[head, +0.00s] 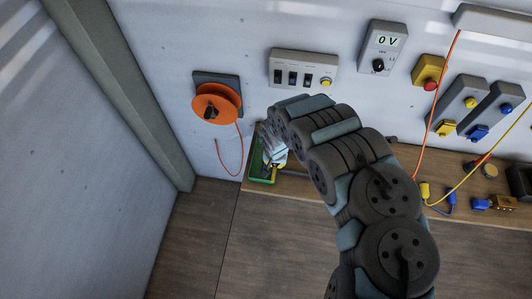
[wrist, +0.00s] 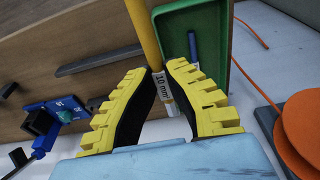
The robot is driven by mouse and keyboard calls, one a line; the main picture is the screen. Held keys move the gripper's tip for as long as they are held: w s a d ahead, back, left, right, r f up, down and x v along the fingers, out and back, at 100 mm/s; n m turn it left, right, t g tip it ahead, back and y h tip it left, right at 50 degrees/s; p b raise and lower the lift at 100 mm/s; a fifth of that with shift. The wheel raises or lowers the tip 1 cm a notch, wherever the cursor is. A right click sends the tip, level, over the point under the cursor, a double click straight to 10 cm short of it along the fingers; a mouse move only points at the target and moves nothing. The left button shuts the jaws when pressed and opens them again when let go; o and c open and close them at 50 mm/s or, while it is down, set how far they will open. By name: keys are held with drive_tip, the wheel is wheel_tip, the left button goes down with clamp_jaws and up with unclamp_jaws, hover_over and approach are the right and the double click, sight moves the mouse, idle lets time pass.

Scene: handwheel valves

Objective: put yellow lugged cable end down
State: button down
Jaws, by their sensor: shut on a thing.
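The yellow lugged cable end (wrist: 143,35) is between the fingertips of my gripper (wrist: 158,74) in the wrist view. It is a thick yellow length with a white "10 mm²" label (wrist: 163,88) at the tips. My gripper is shut on it. Its lug cannot be made out. In the head view my gripper (head: 273,152) is over or beside the green tray (head: 262,180) at the bench's left end, and a bit of yellow (head: 281,166) shows there. The tray's green rim (wrist: 226,40) is close on the right in the wrist view; whether the cable touches it is unclear.
A blue piece (wrist: 193,48) lies in the tray. An orange reel (head: 217,103) hangs on the wall with its cord dangling nearby. A switch panel (head: 303,69) is above the tray. Coloured plugs and cables (head: 425,190) are at the bench's right.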

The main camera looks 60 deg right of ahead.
drive_tip(key=w+d+f+b, duration=0.3)
drive_tip(key=f+b, duration=0.1)
drive_tip(key=b, duration=0.1)
drive_tip(key=w+d+f+b, duration=0.4)
drive_tip(key=b, duration=0.2)
drive_tip(key=shift+d, duration=0.25)
drive_tip(key=b, duration=0.3)
drive_tip(key=shift+w+d+f, duration=0.25)
drive_tip(key=shift+w+d, duration=0.1)
idle(0.4)
drive_tip(key=shift+w+d+f+b, duration=0.1)
drive_tip(key=shift+f+b, duration=0.05)
drive_tip(key=shift+b, duration=0.15)
drive_tip(key=b, duration=0.1)
drive_tip(key=f+b, duration=0.1)
drive_tip(key=b, duration=0.1)
drive_tip(key=shift+w+d+f, duration=0.2)
drive_tip(key=shift+f, duration=0.1)
drive_tip(key=shift+f+b, duration=0.95)
drive_tip(key=shift+b, duration=0.05)
